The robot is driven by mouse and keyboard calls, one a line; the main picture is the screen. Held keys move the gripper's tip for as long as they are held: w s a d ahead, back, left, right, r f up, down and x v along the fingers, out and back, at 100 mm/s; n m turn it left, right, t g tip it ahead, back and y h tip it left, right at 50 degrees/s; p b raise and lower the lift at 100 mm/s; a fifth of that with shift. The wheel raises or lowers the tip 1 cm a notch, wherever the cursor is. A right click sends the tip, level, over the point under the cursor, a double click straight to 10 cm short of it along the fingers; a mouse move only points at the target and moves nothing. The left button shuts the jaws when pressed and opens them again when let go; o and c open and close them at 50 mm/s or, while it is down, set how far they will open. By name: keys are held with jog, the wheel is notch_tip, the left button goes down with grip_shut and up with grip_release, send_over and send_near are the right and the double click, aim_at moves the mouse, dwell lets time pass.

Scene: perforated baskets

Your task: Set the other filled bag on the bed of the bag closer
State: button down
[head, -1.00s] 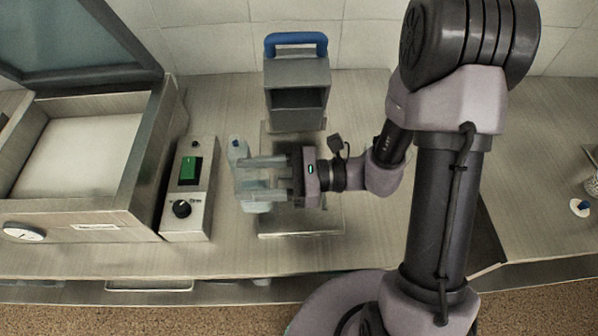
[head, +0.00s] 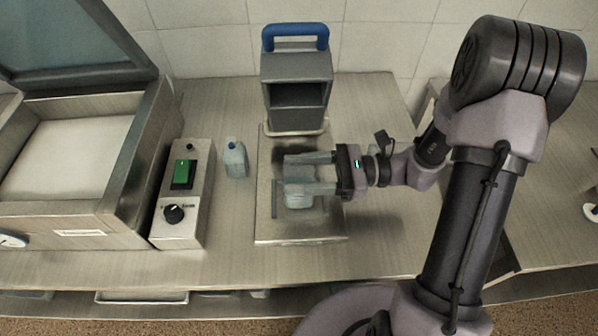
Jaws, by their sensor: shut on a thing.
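The bag closer (head: 297,78) is a grey upright housing with a blue handle on top and an open slot in front. Its flat metal bed (head: 265,222) extends toward the front edge of the table. My gripper (head: 280,173), reaching in from the right, is over the middle of the bed. It is shut on a pale, translucent filled bag (head: 299,201), partly hidden by the fingers. I cannot tell whether the bag touches the bed.
A pale blue bottle-like container (head: 235,160) with a dark blue top stands left of the bed. Further left are a control box (head: 184,205) with a green switch and black knob, and a large open-lidded machine (head: 130,190). The table right of the bed is mostly clear.

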jog(key=c, duration=0.6)
grip_release()
jog(key=shift+r, duration=0.25)
jog(key=d+p, duration=0.4)
jog(key=d, duration=0.8)
jog(key=s+a+r+n+t+h, duration=0.1)
jog(key=s+r+n+h, duration=0.2)
jog(key=r+n+h, duration=0.1)
jog(key=s+a+r+n+t+h, duration=0.2)
jog(key=s+r+n+h, duration=0.2)
jog(key=r+n+h, duration=0.1)
jog(key=s+a+r+n+t+h, duration=0.2)
jog(key=s+r+n+h, duration=0.2)
jog(key=h, duration=0.3)
jog(key=shift+s+a+r+n, duration=0.15)
jog(key=shift+r+n, duration=0.05)
jog(key=shift+n, duration=0.3)
